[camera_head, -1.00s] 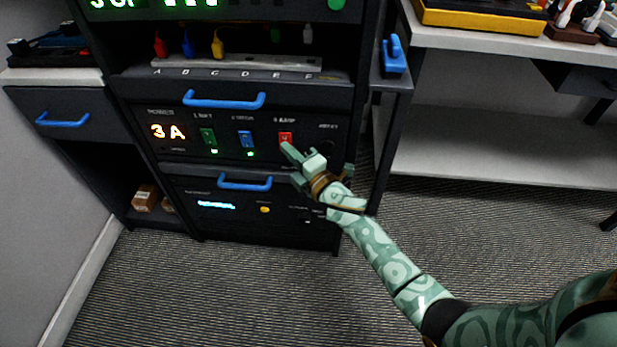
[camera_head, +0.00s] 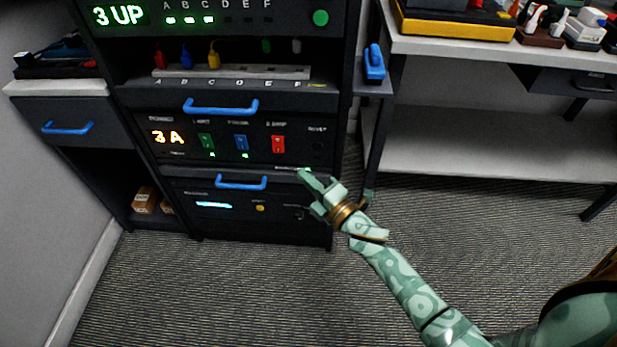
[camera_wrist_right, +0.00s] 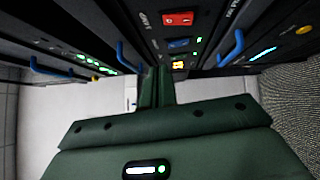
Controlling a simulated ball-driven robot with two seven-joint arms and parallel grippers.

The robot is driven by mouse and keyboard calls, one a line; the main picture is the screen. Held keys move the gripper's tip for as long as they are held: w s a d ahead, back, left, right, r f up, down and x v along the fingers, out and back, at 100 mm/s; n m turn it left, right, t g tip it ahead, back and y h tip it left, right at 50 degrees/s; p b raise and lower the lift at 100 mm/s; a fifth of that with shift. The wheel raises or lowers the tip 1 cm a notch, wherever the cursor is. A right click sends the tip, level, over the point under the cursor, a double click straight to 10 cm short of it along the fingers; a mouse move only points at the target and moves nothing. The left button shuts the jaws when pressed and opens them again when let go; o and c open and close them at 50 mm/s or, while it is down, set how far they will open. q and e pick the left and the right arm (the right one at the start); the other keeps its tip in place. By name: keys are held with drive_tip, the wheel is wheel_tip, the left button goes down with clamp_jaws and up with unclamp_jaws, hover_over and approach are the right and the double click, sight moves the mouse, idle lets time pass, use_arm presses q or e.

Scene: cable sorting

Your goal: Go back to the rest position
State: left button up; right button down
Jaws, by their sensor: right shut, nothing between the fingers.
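My right gripper (camera_head: 304,173) is shut and empty. In the head view it is in front of the black cabinet, below and to the right of the red switch (camera_head: 278,144), and apart from it. In the right wrist view the closed fingers (camera_wrist_right: 156,84) point toward the panel, where the red switch (camera_wrist_right: 178,18) shows at the top. The green switch (camera_head: 206,141) and blue switch (camera_head: 241,142) sit to its left beside the lit "3 A" display (camera_head: 168,137). My left gripper is out of view.
The cabinet has blue handles (camera_head: 220,106) that stick out, and a power strip (camera_head: 232,72) with coloured plugs above. A white table (camera_head: 450,38) with trays stands at the right. A side shelf with a blue item (camera_head: 374,62) adjoins the cabinet. Carpet in front is clear.

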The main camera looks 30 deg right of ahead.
idle(0.5)
